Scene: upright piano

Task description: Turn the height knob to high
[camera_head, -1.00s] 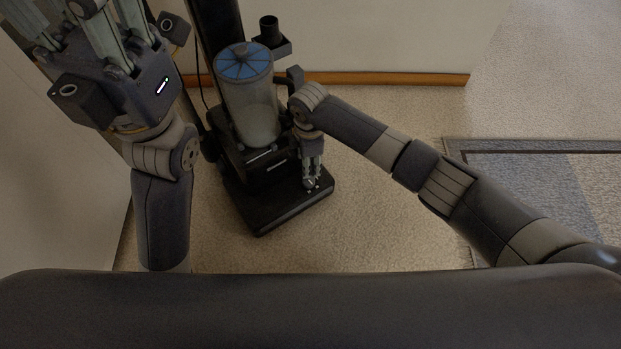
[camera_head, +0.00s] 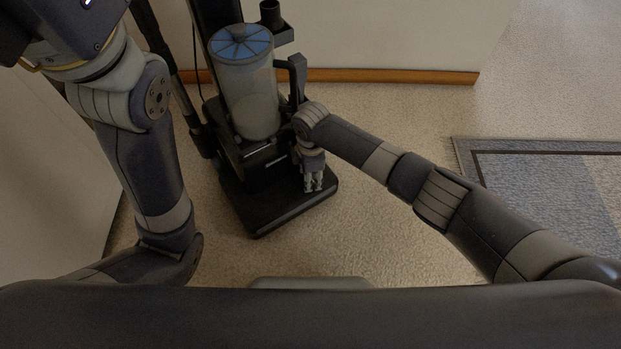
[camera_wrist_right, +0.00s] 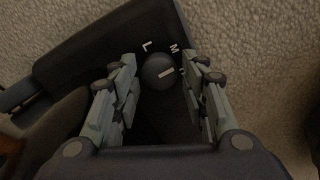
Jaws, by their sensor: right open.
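The height knob (camera_wrist_right: 157,72) is a small round dark dial with a light pointer mark, on the black base of an upright vacuum cleaner (camera_head: 262,205). White letters beside it read L and M, with a third partly hidden by a finger. The pointer mark slants toward the right side, near the third letter. My right gripper (camera_wrist_right: 162,66) is open, with one finger on each side of the knob; I cannot tell whether they touch it. In the head view my right gripper (camera_head: 314,184) is low over the base's right part, and the knob is hidden. Only my left gripper's housing (camera_head: 70,22) shows, fingers out of frame.
The vacuum's clear canister (camera_head: 248,100) with a blue top rises left of my right wrist. A wall with a wooden baseboard (camera_head: 390,76) is behind. A grey-blue rug (camera_head: 540,190) lies at the right. Carpet in front of the vacuum is clear.

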